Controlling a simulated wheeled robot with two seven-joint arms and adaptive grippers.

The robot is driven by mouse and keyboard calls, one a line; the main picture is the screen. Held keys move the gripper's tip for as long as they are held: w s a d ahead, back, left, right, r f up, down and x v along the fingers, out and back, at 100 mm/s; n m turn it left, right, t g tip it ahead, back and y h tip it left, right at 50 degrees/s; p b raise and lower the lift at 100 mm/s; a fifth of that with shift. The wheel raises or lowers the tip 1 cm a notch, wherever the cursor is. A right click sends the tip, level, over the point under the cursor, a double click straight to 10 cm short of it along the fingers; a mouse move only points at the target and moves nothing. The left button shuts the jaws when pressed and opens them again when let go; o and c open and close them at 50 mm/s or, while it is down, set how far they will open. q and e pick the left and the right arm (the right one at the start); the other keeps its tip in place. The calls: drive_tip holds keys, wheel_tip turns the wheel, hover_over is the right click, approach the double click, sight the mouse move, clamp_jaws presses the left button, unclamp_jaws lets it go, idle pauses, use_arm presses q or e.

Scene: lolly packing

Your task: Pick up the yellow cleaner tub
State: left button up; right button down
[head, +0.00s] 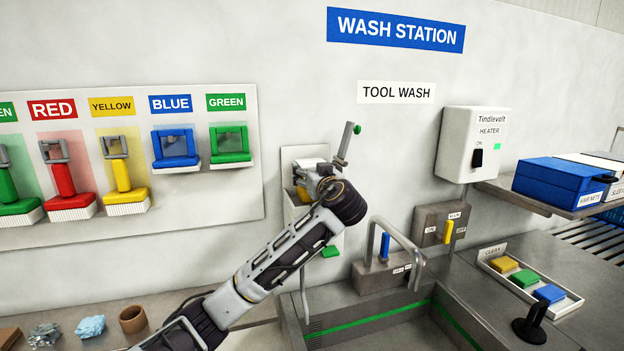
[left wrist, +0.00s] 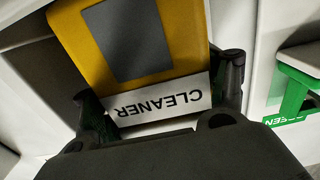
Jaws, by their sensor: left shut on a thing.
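The yellow cleaner tub (head: 302,193) is at the white wall holder (head: 291,160) under the "TOOL WASH" sign, mostly hidden by my left gripper in the head view. In the left wrist view the yellow tub (left wrist: 82,42) fills the upper middle, with a grey panel and a white "CLEANER" label that reads upside down. My left gripper (head: 312,180) is shut on the tub, and its dark fingers stand at both sides of the label in the left wrist view (left wrist: 165,108). I cannot tell whether the tub is clear of the holder. My right gripper is not in view.
A tool board (head: 235,205) with coloured brushes hangs at left. A tap (head: 400,240) and the sink stand below right of the gripper. A tray of coloured blocks (head: 566,306) and a white heater box (head: 472,150) are at right. Small items line the front-left ledge.

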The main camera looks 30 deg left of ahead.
use_arm(q)
drive_tip(key=shift+r+b, duration=0.65)
drive_tip(key=shift+r, duration=3.4)
